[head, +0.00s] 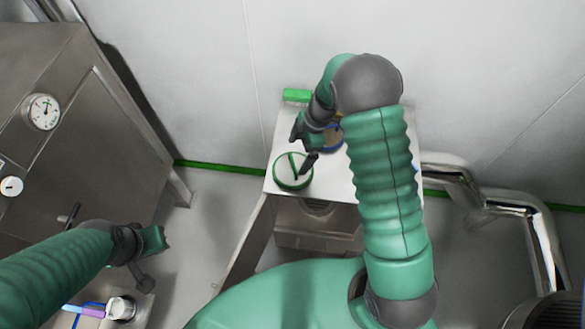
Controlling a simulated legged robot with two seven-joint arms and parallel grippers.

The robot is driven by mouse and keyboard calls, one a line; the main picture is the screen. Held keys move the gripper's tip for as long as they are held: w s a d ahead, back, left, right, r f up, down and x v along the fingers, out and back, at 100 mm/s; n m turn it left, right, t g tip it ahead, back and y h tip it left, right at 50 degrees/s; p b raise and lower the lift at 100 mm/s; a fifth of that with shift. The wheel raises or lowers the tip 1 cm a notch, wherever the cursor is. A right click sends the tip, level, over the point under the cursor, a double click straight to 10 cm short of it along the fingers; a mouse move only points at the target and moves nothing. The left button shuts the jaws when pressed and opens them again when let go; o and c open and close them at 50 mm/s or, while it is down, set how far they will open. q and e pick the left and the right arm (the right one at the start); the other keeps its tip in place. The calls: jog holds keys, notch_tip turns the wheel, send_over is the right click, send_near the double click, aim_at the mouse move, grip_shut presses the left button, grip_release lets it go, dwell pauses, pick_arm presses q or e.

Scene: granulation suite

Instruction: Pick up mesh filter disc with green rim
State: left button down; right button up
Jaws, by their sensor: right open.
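The mesh filter disc with the green rim (281,183) lies at the left front corner of a white-topped table (338,189). A green strip crosses its pale face. My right gripper (302,150) reaches down at the disc's right edge, with its jaws open. One dark finger overlaps the disc in the picture; I cannot tell whether it touches. The disc is not held. My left gripper (153,260) hangs at the lower left, away from the table, and its jaw state is unclear.
A blue-rimmed round item (334,142) sits behind my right gripper, partly hidden. A green block (297,95) lies at the table's back edge. A steel cabinet with a gauge (42,112) stands at left, and steel pipes (500,207) run at right. My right arm hides the table's right side.

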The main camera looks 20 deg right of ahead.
aim_at(293, 167)
jog(key=p+x, duration=0.1)
jog(key=x, duration=0.4)
jog(key=shift+f+p, duration=0.3)
jog(key=shift+f, duration=0.15)
jog(key=c, duration=1.3)
